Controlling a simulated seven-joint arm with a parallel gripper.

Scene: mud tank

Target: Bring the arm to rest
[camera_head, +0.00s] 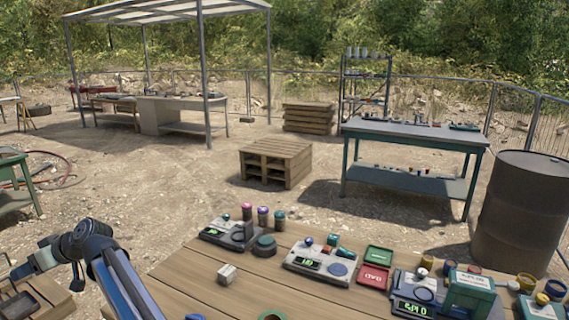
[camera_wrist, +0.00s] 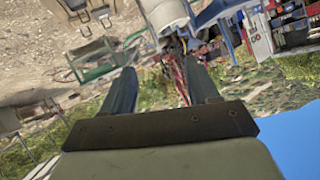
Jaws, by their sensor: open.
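In the head view my arm comes up from the bottom left, bent at a dark joint, with my gripper (camera_head: 22,270) pointing left beyond the wooden table's left edge. In the wrist view my gripper (camera_wrist: 161,90) shows two grey-blue fingers spread apart, with nothing held between them. The wrist picture is tilted, with sky at the lower right. My gripper is apart from the items on the wooden table (camera_head: 190,279).
The table carries a small pale cube (camera_head: 227,274), a grey device with a green display (camera_head: 320,265), a green tray (camera_head: 379,254) and a red tray (camera_head: 373,278). A rusty barrel (camera_head: 522,215) stands at right. A pallet stack (camera_head: 276,162) stands on open dirt behind.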

